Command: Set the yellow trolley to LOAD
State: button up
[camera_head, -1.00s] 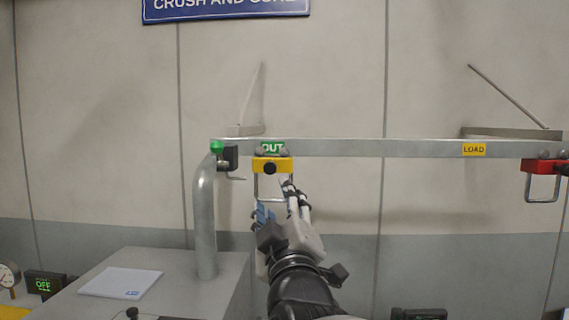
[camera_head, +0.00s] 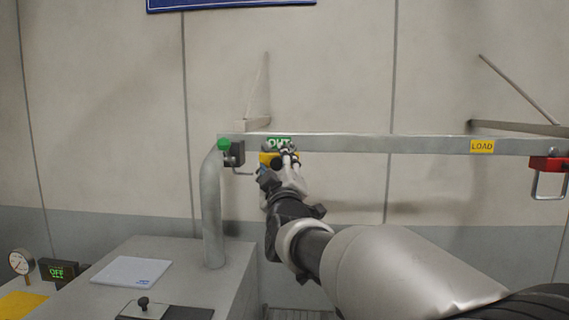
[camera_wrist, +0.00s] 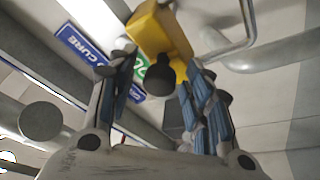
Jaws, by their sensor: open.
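The yellow trolley (camera_head: 265,158) hangs on the grey overhead rail at the green OUT label (camera_head: 279,143); my gripper hides most of it. In the wrist view the yellow trolley body (camera_wrist: 158,28) is close, with a round black knob (camera_wrist: 159,77) facing me. My gripper (camera_wrist: 156,70) is open, with one finger on each side of the knob. I see gaps between the fingers and the knob. In the head view my gripper (camera_head: 279,163) is up at the trolley. The yellow LOAD label (camera_head: 482,146) is farther right on the rail.
The rail (camera_head: 400,145) is clear between OUT and LOAD. A red trolley (camera_head: 547,165) hangs right of LOAD. A green-topped black stop (camera_head: 236,153) with a small lever is just left of the yellow trolley. A grey post (camera_head: 212,215) stands on the cabinet at left.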

jog(key=shift+c, duration=0.6)
grip_shut()
